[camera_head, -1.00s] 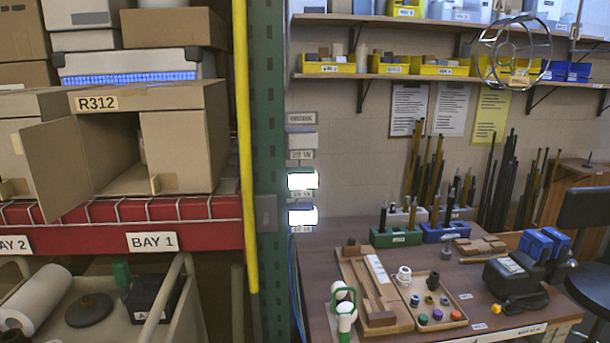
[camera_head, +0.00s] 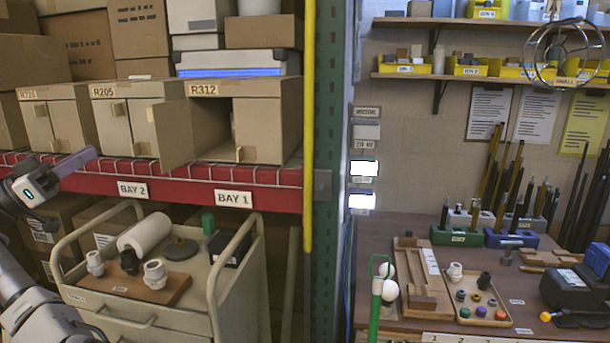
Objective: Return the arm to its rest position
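My arm shows at the left edge, in front of the shelving and left of the cart. A grey link (camera_head: 38,308) rises from the bottom left corner. Above it, a dark grey and silver joint (camera_head: 30,190) is cut by the frame edge. A narrow purple-grey part (camera_head: 75,163) extends from this joint up and right, in front of the red shelf beam. It may be part of my gripper, but I cannot make out two fingertips, whether they are open, or anything held.
A beige cart (camera_head: 213,285) carries a board with white and black fittings (camera_head: 155,274) and a white roll (camera_head: 145,232). The R312 box (camera_head: 262,130) has its flap open. A green post (camera_head: 333,120) separates the shelving from the workbench (camera_head: 385,228).

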